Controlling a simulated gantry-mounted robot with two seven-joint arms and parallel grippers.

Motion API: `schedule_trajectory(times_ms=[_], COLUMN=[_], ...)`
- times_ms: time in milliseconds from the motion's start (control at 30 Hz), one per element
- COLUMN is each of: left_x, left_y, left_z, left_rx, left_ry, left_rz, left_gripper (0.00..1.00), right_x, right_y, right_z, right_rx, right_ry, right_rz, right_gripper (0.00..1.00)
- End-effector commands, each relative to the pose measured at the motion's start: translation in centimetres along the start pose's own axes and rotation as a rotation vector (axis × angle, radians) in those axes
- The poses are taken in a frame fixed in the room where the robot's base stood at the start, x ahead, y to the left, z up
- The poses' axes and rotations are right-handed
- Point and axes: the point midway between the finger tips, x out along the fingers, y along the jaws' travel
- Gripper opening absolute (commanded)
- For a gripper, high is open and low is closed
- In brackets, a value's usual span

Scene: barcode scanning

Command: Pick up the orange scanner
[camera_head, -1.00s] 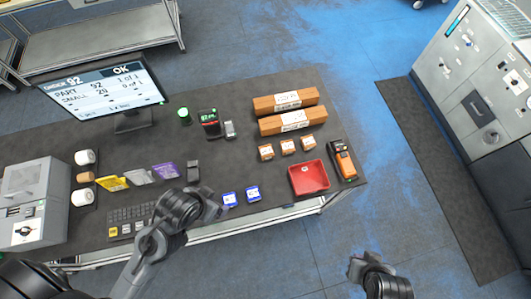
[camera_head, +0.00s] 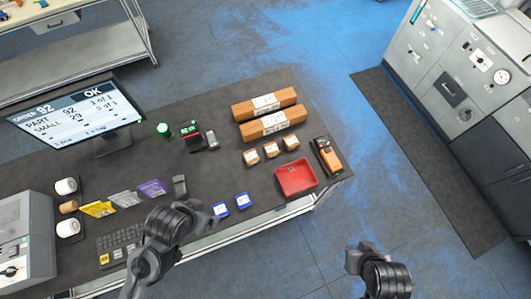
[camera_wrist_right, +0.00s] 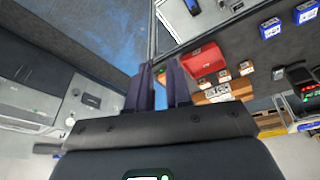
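The orange scanner (camera_head: 328,156), orange and black, lies at the right end of the dark table, beside the red tray. My right gripper (camera_head: 357,258) is off the table's front edge, below and right of the scanner in the head view, and apart from it. In the right wrist view its two dark fingers (camera_wrist_right: 160,88) stand apart with nothing held between them. A small orange patch, probably the scanner, shows beyond them there. My left gripper (camera_head: 208,216) is over the table's front edge near the blue boxes; its fingers are too small to read.
The red tray (camera_head: 295,179) sits left of the scanner. Several small brown boxes (camera_head: 271,150) and long cartons (camera_head: 272,124) lie behind it. Blue boxes (camera_head: 243,201) and a keyboard are further left.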

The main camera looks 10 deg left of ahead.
Motion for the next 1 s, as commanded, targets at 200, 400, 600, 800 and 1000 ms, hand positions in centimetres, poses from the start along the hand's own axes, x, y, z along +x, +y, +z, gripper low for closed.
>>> schedule_trajectory(times_ms=[200,400,600,800,1000], left_x=[0.0,0.0,0.0,0.0,0.0], left_y=[0.0,0.0,0.0,0.0,0.1], left_z=[0.0,0.0,0.0,0.0,0.0], left_rx=[0.000,0.000,0.000,-0.001,-0.003], left_ry=[0.000,0.000,0.000,0.000,0.000], left_rz=[0.000,0.000,0.000,0.001,0.002], left_gripper=[0.85,0.85,0.85,0.85,0.85], right_x=[0.0,0.0,0.0,0.0,0.0], right_y=[0.0,0.0,0.0,0.0,-0.3], right_z=[0.0,0.0,0.0,-0.1,-1.6], right_rx=[0.000,0.000,0.000,0.048,0.245], right_ry=[0.000,0.000,0.000,0.004,0.083], right_rz=[0.000,0.000,0.000,0.000,-0.012], right_gripper=[0.54,0.84,0.85,0.85,0.85])
